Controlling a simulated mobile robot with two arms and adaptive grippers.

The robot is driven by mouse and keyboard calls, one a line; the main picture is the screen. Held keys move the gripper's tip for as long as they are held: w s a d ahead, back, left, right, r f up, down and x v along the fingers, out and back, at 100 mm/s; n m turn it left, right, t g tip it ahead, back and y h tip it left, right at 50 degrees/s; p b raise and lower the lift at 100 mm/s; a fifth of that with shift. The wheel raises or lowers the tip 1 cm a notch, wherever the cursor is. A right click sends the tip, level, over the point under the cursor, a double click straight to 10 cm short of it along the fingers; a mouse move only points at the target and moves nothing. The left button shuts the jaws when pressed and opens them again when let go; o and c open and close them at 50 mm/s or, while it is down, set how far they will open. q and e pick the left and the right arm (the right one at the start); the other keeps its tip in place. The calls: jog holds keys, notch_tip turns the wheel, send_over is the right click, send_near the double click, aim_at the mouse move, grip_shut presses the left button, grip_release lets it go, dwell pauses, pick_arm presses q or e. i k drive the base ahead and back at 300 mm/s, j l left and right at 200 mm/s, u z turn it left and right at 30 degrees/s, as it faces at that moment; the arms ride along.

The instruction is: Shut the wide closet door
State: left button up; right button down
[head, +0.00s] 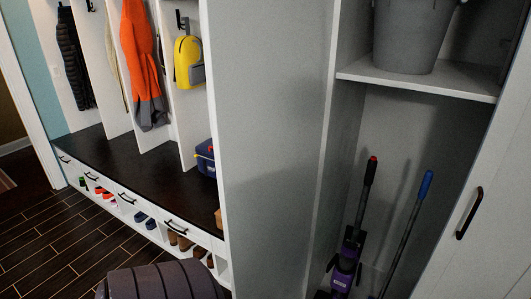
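The wide closet door (473,215) is a white panel at the right edge of the head view, with a dark bar handle (469,213). It stands open, and its right part is cut off by the frame. The closet interior (400,130) shows to its left, behind a grey side wall (275,130). Neither of my grippers is in view.
Inside the closet a grey bucket (410,35) stands on a shelf (425,80). A purple vacuum (346,255) and a blue-tipped pole (407,235) lean below. A dark-topped bench (140,180) with hanging coats is at left. Wooden floor (60,240) is clear at lower left.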

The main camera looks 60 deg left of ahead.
aim_at(267, 62)
jog(key=j, duration=0.7)
jog(key=k+j, duration=0.15)
jog(key=j, duration=1.25)
jog(key=k+j, duration=0.15)
jog(key=j, duration=0.55)
